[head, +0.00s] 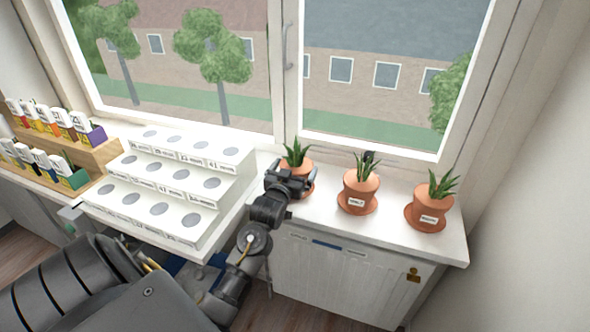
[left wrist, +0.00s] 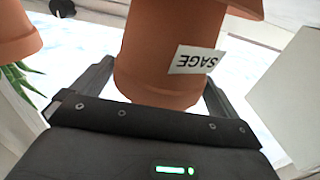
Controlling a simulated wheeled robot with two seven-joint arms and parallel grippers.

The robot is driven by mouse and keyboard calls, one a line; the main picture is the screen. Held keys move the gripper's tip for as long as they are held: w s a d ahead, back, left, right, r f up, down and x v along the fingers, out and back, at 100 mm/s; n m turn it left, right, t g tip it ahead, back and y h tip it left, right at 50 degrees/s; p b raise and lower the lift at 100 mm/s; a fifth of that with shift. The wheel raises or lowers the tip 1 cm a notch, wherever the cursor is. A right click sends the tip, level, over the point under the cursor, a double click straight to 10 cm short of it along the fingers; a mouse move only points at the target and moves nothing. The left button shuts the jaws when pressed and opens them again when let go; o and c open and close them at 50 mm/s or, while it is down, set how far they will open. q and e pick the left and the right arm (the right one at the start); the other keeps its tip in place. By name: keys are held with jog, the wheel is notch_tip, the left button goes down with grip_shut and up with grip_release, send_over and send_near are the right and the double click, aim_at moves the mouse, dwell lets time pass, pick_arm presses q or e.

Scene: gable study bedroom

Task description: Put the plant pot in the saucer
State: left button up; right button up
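The terracotta plant pot (head: 306,168) with spiky green leaves is at the left of the three potted plants on the windowsill. Its tag reads SAGE, upside down, in the left wrist view, where the pot (left wrist: 155,65) sits between my fingers. My left gripper (head: 290,178) is at the near left side of the pot, with a finger close against each side, and looks shut on it. A terracotta saucer (head: 309,191) shows partly beneath the pot; my gripper hides the rest. I cannot tell whether the pot touches it. My right gripper is not in view.
Two more potted plants, the middle one (head: 359,190) and the right one (head: 430,207), stand in saucers. A small dark object (head: 369,156) is behind the middle pot. A white stepped stand (head: 170,190) is left of my gripper. The window is close behind.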

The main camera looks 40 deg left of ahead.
pick_arm(q)
jog(key=shift+r, duration=0.2)
jog(key=shift+s+d+f, duration=0.15)
jog(key=shift+s, duration=0.2)
jog(key=b+v, duration=0.1)
jog(key=v, duration=1)
jog(key=shift+s, duration=0.1)
